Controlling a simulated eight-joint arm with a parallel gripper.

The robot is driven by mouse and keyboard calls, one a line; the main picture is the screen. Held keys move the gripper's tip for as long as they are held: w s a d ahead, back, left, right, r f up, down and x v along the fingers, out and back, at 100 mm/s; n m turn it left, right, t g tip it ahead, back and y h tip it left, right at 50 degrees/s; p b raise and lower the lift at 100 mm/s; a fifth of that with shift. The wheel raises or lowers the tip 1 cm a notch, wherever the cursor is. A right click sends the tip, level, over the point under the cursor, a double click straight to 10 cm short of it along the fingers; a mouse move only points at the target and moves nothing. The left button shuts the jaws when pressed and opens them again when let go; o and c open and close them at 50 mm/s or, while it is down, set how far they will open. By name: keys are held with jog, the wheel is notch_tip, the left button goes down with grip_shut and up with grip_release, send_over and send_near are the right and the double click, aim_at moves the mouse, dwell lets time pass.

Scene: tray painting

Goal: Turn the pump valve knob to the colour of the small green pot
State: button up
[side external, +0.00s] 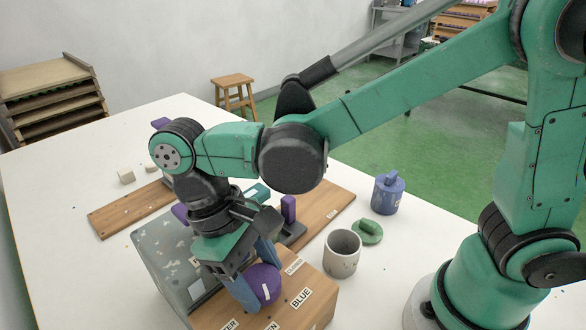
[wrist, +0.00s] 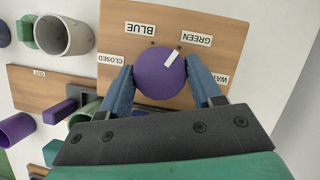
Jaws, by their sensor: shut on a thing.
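The round purple knob (side external: 264,283) sits on the wooden top of the pump box (side external: 312,283); it also shows in the wrist view (wrist: 153,80). My gripper (wrist: 160,84) is shut on the knob, one blue finger on each side. The knob's white pointer mark is turned toward the GREEN label (wrist: 194,39), right of the BLUE label (wrist: 141,28) in the wrist view. CLOSED (wrist: 110,60) and a partly hidden WATER label flank them. A small green piece with a knob-like top (side external: 367,232) stands beside a grey open pot (side external: 342,253). I cannot tell whether it is the pot or a lid.
A blue lidded pot (side external: 388,195) stands behind the grey pot. A wooden board (side external: 335,198) with a purple block (side external: 288,208) lies behind the box. Small pale blocks (side external: 126,176) lie at the left. The white table's left side is mostly free.

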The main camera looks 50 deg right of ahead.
aim_at(259, 276)
jog(key=shift+m, duration=0.4)
jog(key=o, duration=1.3)
jog(key=shift+c, duration=0.2)
jog(key=shift+r, duration=0.1)
jog(key=shift+v, duration=2.75)
jog(key=shift+d, duration=0.1)
